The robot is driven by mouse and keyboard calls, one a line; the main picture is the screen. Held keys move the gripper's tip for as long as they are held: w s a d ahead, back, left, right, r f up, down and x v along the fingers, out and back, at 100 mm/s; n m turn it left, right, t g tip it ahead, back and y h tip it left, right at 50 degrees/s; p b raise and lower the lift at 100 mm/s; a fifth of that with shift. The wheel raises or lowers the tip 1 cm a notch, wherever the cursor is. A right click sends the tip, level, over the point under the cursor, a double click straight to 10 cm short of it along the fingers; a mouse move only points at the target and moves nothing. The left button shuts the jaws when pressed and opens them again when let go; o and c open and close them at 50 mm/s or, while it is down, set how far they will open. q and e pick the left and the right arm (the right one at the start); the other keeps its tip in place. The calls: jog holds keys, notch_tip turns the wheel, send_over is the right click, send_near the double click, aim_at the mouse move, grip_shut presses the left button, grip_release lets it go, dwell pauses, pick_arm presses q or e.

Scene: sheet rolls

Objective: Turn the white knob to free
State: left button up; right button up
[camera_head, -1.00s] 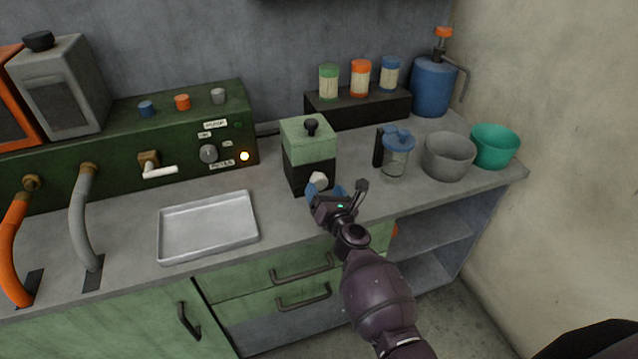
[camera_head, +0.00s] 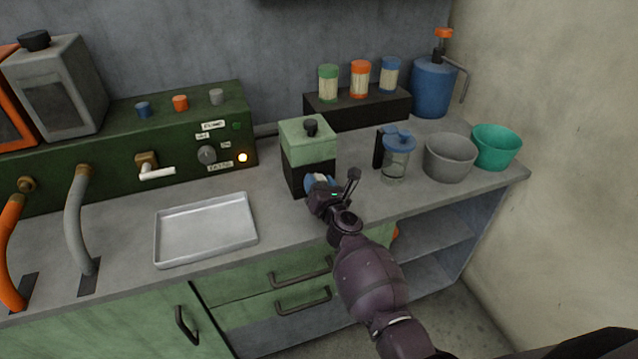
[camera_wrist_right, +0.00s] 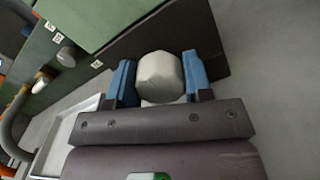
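The white knob sits low on the front of a box with a green top and a black lower part (camera_head: 309,150). In the right wrist view the knob (camera_wrist_right: 160,77) is a pale faceted disc between my two blue fingertips. My right gripper (camera_head: 320,182) is at the box front, with one finger on each side of the knob. In the head view the fingers mostly cover the knob. My left gripper is out of view.
A metal tray (camera_head: 206,231) lies left of the box. A blue-lidded jar (camera_head: 397,160), a grey bowl (camera_head: 450,158) and a teal bowl (camera_head: 496,148) stand to the right. A green control panel (camera_head: 190,140) runs behind the tray. Drawer handles stick out below the counter.

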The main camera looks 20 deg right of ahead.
jog(key=shift+c, duration=0.8)
